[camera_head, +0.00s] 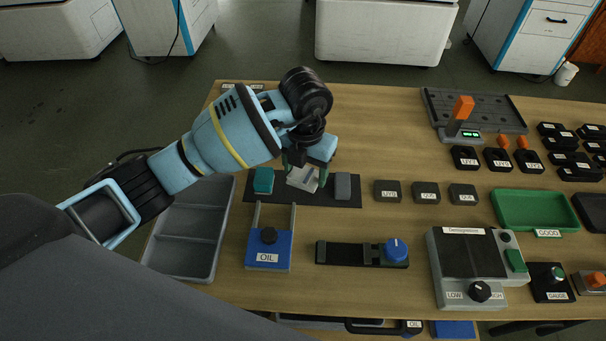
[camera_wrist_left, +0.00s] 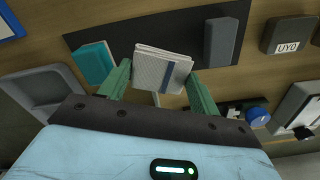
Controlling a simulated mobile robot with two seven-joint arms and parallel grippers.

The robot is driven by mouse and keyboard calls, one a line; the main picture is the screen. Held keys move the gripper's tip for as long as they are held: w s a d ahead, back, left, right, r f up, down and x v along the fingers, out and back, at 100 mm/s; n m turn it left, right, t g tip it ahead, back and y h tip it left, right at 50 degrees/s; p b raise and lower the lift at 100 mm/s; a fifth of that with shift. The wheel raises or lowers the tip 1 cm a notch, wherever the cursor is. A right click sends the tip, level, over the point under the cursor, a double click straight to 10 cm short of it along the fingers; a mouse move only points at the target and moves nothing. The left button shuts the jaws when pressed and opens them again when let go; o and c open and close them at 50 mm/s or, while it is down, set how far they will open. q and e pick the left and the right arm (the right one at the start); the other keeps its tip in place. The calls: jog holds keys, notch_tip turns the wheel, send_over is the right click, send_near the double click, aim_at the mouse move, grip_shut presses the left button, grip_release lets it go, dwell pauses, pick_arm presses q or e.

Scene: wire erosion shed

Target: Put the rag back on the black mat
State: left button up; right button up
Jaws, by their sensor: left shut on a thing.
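The rag, a folded pale grey cloth with a dark blue stripe, shows in the head view (camera_head: 303,178) below my left gripper and in the left wrist view (camera_wrist_left: 160,70). My left gripper (camera_wrist_left: 157,76) is shut on it, with a green finger at each side. The black mat (camera_head: 322,201) lies under the rag, and it also shows in the left wrist view (camera_wrist_left: 180,32). I cannot tell whether the rag touches the mat. The gripper hides part of the rag and mat in the head view. My right gripper is not in view.
On the mat, a teal block (camera_head: 263,181) stands left of the rag and a dark grey block (camera_head: 342,186) right of it. A grey divided tray (camera_head: 187,235) lies left; small labelled black blocks (camera_head: 387,192) lie right.

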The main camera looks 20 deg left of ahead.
aim_at(303, 177)
pick_arm(q)
jog(key=shift+w+a, duration=0.25)
jog(key=shift+w+a+f, duration=0.1)
jog(key=shift+f, duration=0.8)
jog(key=shift+w+a+f, duration=0.1)
jog(key=shift+f, duration=0.8)
jog(key=shift+f, duration=0.15)
jog(key=o, duration=1)
notch_tip(303, 177, up, 12)
jog(key=shift+r+p, duration=0.15)
jog(key=shift+p, duration=0.2)
